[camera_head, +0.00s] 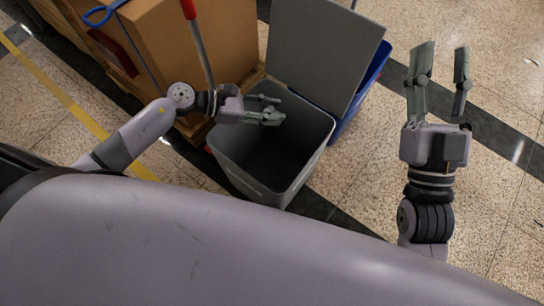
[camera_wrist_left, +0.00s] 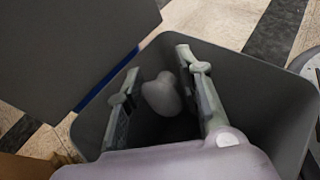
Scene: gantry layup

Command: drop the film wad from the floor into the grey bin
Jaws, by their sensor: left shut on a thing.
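The grey bin (camera_head: 252,184) stands on the floor with its lid (camera_head: 322,45) raised. My left gripper (camera_head: 279,109) is over the open mouth of the bin, near its left and back side. In the left wrist view, the pale grey film wad (camera_wrist_left: 162,95) sits between the fingers of the left gripper (camera_wrist_left: 160,75), with the bin's inside below and around it. In the head view the wad is not discernible at the gripper. My right gripper (camera_head: 444,52) is open and empty, above the floor to the right of the bin.
A blue bin (camera_head: 374,76) stands behind the raised lid. Cardboard boxes (camera_head: 200,45) on a pallet are at the back left, with a red-and-grey pole (camera_head: 198,42) in front. Yellow tape (camera_head: 62,92) marks the floor at left.

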